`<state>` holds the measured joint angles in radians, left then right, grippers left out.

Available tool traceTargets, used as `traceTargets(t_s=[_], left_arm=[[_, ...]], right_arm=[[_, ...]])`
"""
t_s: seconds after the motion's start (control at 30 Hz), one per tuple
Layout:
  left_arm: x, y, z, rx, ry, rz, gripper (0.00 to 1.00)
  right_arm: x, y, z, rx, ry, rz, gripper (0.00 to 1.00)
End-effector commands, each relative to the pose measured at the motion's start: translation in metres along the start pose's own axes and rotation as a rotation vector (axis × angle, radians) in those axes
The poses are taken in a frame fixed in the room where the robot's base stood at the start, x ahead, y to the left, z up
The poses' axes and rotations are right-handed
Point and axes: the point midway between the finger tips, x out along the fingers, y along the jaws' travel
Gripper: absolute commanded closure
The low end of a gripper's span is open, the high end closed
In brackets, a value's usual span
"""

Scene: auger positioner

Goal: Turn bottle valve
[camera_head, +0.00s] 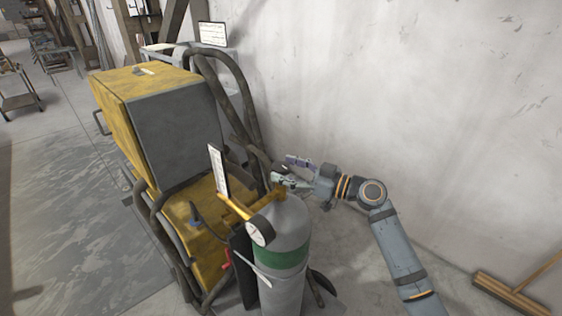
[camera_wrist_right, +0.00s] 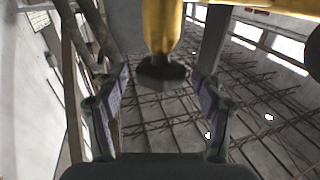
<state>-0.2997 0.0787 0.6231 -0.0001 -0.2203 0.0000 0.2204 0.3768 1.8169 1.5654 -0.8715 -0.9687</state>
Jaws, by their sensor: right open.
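The bottle (camera_head: 287,250) is a grey cylinder with a green band, standing upright at the lower middle of the head view. A yellow fitting with a round white gauge (camera_head: 261,230) is at its top. My right gripper (camera_head: 283,171) is open and empty just above and behind the bottle's top. In the right wrist view, a yellow stem ending in a dark knob (camera_wrist_right: 162,73), apparently the bottle valve, shows between the two open fingers (camera_wrist_right: 158,98). The fingers stand apart from it on both sides. In the head view the gripper hides part of the valve area. My left gripper is not seen.
A yellow and grey machine (camera_head: 175,125) with thick dark hoses (camera_head: 245,95) stands left of the bottle. A white panel (camera_head: 218,170) stands close to the gripper. A bare wall (camera_head: 400,80) is behind, and a broom (camera_head: 510,295) lies at lower right.

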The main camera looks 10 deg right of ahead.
Motion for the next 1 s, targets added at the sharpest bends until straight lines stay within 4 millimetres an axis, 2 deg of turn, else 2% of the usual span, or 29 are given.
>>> traceTargets(t_s=[0.03, 0.2, 0.47, 0.83, 0.87, 1.0], left_arm=[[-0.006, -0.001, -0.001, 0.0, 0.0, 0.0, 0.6], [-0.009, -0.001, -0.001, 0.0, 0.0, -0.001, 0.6], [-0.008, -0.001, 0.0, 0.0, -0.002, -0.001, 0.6], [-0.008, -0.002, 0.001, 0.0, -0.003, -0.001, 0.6], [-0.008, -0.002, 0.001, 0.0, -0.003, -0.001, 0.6], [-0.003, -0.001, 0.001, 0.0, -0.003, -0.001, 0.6]], right_arm=[[0.006, 0.0, -0.004, 0.003, 0.004, -0.001, 0.31], [0.017, 0.0, -0.001, 0.0, 0.0, -0.001, 0.31], [0.018, 0.0, 0.001, -0.001, -0.001, -0.001, 0.31], [0.018, 0.0, 0.0, -0.001, -0.001, -0.001, 0.81], [0.018, 0.0, 0.0, -0.001, -0.001, -0.001, 0.84], [0.018, 0.0, 0.002, -0.002, -0.001, -0.008, 0.85]])
